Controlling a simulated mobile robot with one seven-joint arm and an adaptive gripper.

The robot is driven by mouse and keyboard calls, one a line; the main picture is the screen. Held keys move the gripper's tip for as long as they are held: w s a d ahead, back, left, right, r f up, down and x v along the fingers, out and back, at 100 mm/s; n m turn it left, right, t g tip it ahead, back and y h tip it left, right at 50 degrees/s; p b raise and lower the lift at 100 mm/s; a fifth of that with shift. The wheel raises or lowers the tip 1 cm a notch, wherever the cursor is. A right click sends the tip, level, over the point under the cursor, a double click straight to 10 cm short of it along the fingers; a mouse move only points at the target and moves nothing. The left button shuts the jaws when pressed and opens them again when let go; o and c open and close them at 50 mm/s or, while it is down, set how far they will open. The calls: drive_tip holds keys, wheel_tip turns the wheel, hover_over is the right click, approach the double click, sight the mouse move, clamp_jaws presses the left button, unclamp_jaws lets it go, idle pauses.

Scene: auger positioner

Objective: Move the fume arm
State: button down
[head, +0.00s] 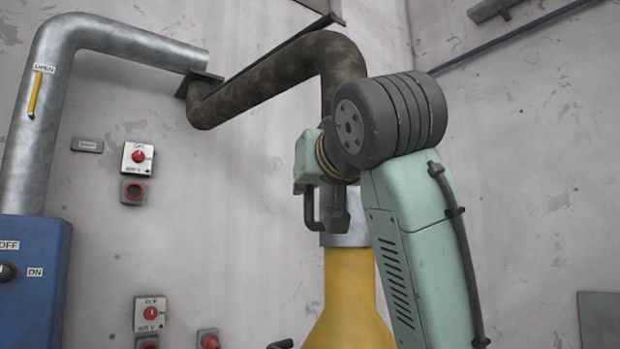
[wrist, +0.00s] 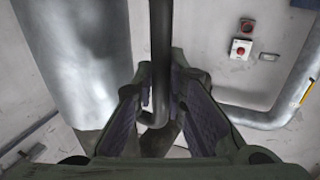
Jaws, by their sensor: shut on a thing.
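The fume arm (head: 300,72) is a dark, mottled bent pipe that comes off a silver wall duct and drops behind my wrist. Below it are a silver collar (head: 347,239) and a yellow hood (head: 346,295), partly hidden by my arm. In the wrist view, my gripper (wrist: 162,105) has its two padded fingers on either side of a dark hooked bar, the handle (wrist: 160,55), and is shut on it. A broad grey cylindrical surface (wrist: 75,60) stands beside the handle. In the head view my gripper (head: 335,212) is beside the collar; its fingertips are hard to make out.
The silver duct (head: 38,140) with a yellow lever and OPEN label is at left, above a blue box (head: 30,285). Red-knobbed switches (head: 138,157) and (head: 151,313) are on the wall. A grey panel (head: 600,318) is at lower right.

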drive_tip(key=c, duration=1.6)
unclamp_jaws()
drive_tip(key=shift+s, duration=0.1)
drive_tip(key=v, duration=1.1)
drive_tip(key=shift+s, duration=0.4)
drive_tip(key=shift+d, duration=0.15)
